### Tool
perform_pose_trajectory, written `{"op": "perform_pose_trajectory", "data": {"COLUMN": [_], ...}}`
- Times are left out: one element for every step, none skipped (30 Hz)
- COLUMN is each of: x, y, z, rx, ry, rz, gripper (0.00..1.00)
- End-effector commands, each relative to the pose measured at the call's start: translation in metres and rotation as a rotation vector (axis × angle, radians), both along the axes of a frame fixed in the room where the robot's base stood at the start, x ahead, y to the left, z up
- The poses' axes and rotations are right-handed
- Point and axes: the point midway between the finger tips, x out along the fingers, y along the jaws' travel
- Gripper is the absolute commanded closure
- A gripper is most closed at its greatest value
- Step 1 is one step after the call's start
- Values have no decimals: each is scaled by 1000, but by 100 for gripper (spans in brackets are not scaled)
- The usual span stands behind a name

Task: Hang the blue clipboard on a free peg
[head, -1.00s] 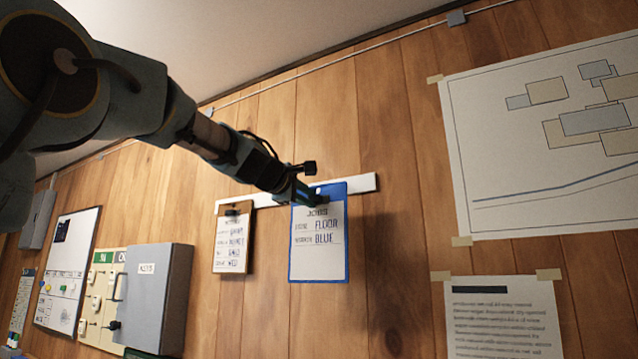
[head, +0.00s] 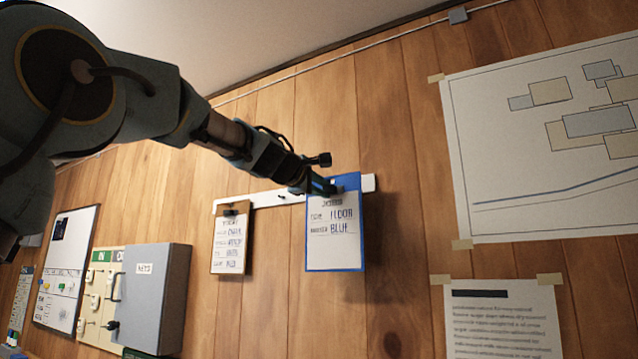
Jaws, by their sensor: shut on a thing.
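The blue clipboard (head: 357,240) carries a white sheet and hangs upright from my gripper (head: 330,187), which is shut on its top edge. It is in front of the right part of a white peg rail (head: 258,199) on the wooden wall. A brown clipboard (head: 231,238) hangs at the rail's left end. Small dark pegs (head: 282,196) show on the rail between the two clipboards. The gripper and the blue clipboard hide the rail behind them, and I cannot tell whether the clipboard touches a peg.
A grey key box (head: 150,295) and a whiteboard (head: 68,270) are on the wall at left. A large taped plan (head: 540,190) and a taped notice (head: 505,322) are at right. The wall below the rail is clear.

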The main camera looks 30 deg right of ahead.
Motion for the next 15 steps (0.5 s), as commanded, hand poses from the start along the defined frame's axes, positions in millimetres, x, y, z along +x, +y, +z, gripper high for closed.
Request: {"op": "perform_pose_trajectory", "data": {"x": [1,2,3,4,5,6,7,7,8,9,10,11,12,13,14], "y": [-3,-5,-7,-8,-10,-12,-13,-15,-17,-18,-20,-22,-23,-25,-27], "z": [2,1,1,1,1,1,1,0,0,-1,-1,-1,0,0,0], "rx": [0,0,0,0,-1,-1,0,0,0,0,0,0,0,0,0], "ry": [0,0,0,0,0,0,-1,-1,-1,-1,-1,-1,-1,-1,-1], "rz": [-1,-1,-1,-1,-1,-1,-1,-1,-2,-2,-2,-2,-1,-1,-1], "gripper": [100,100,100,100,100,100,100,100,100,100,100,100,100,100,100]}}
